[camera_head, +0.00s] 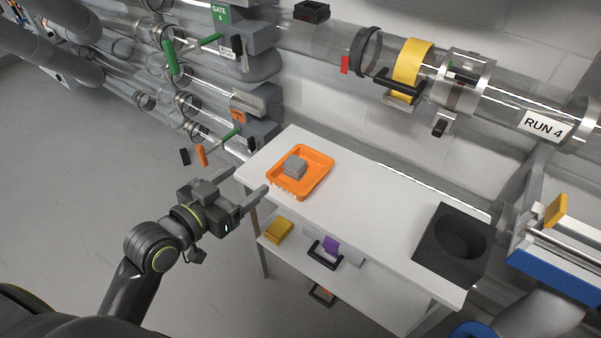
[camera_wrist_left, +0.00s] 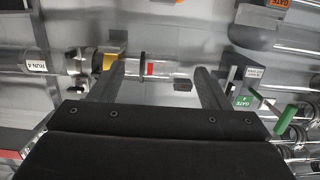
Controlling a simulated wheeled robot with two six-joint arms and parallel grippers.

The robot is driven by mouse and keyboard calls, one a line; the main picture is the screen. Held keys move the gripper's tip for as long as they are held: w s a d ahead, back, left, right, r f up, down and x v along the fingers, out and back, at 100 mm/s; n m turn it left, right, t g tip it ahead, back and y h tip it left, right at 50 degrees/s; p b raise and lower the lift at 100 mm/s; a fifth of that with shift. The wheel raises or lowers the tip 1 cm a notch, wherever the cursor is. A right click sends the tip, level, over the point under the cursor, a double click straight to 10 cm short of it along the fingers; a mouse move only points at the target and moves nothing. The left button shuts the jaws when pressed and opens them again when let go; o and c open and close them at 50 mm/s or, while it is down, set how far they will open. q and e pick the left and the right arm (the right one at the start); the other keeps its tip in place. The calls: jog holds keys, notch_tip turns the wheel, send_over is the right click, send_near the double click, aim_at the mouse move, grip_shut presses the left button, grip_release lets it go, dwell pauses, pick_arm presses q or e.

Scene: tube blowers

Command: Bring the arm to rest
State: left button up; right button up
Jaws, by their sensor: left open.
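My left arm comes in from the lower left in the head view. Its gripper (camera_head: 240,190) is open and empty, in the air beside the left end of the white table (camera_head: 358,206). In the left wrist view the two fingers (camera_wrist_left: 163,82) are spread, with nothing between them; behind them are the clear pipe and the wall. My right gripper is not in view.
An orange tray (camera_head: 325,181) with a grey stack (camera_head: 294,167) is on the table. A black block with a round hole (camera_head: 452,244) stands at its right end. Clear pipes with green handles (camera_head: 170,57) run behind. The floor at left is clear.

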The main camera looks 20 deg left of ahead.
pick_arm(q)
jog(key=s+a+f+n+g+y, duration=0.2)
jog(key=s+f+g, duration=0.2)
jog(key=f, duration=0.7)
jog(key=s+a+f+n+g+y, duration=0.2)
jog(key=s+f+g, duration=0.15)
jog(key=f, duration=0.65)
jog(key=s+a+f+n+g+y+p, duration=0.15)
jog(key=s+f+g+p, duration=0.75)
jog(key=s+f, duration=0.9)
jog(key=s+a+t+y+p, duration=0.1)
jog(key=s+t+p, duration=0.1)
jog(key=s+p, duration=0.8)
jog(key=shift+s+a+m+p, duration=0.15)
jog(key=shift+a+m+p, duration=0.25)
jog(key=shift+m, duration=0.05)
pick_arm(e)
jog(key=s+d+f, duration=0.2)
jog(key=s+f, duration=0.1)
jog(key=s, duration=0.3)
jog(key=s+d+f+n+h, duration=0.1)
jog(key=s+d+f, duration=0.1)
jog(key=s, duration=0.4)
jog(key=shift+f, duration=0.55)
